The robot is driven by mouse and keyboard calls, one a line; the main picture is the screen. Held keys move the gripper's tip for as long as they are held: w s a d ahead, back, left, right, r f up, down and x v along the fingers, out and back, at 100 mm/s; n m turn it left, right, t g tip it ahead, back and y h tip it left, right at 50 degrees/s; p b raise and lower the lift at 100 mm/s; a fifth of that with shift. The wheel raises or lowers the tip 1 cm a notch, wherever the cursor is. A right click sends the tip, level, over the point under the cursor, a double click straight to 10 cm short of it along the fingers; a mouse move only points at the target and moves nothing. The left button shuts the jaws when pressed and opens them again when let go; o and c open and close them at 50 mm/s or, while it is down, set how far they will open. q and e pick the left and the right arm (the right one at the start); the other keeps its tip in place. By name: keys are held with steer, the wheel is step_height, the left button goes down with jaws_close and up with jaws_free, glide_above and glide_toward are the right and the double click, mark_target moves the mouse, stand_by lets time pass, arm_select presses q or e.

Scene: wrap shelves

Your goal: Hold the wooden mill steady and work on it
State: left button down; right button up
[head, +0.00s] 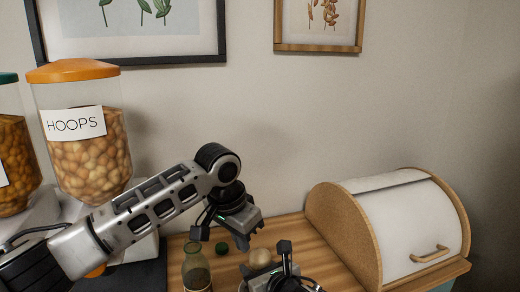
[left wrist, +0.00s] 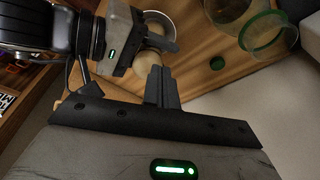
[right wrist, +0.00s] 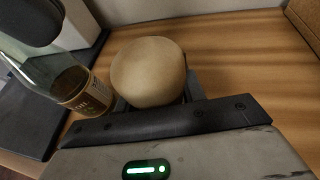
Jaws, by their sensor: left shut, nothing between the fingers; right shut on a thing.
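The wooden mill (right wrist: 148,72) shows as a pale, rounded wooden top in the right wrist view. In the head view its top (head: 260,257) stands low in the picture; its lower part is hidden. My right gripper (head: 266,264) is shut on the mill, a finger on either side. My left gripper (head: 241,241) is above and slightly left of the mill. Its fingers (left wrist: 158,78) are together and empty in the left wrist view, apart from the mill (left wrist: 150,62) beyond them.
A glass jar (head: 196,270) stands left of the mill; a green cap (head: 222,248) lies behind it. A bread bin (head: 412,232) with a white lid stands at right. Dispensers, one marked HOOPS (head: 85,150), stand at left. The wooden counter (head: 300,232) is bare before the bin.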

mark_target(260, 258)
arm_select(q)
steer(key=shift+f, duration=1.5)
steer(key=shift+w+d, duration=0.1)
steer(key=shift+d, duration=0.25)
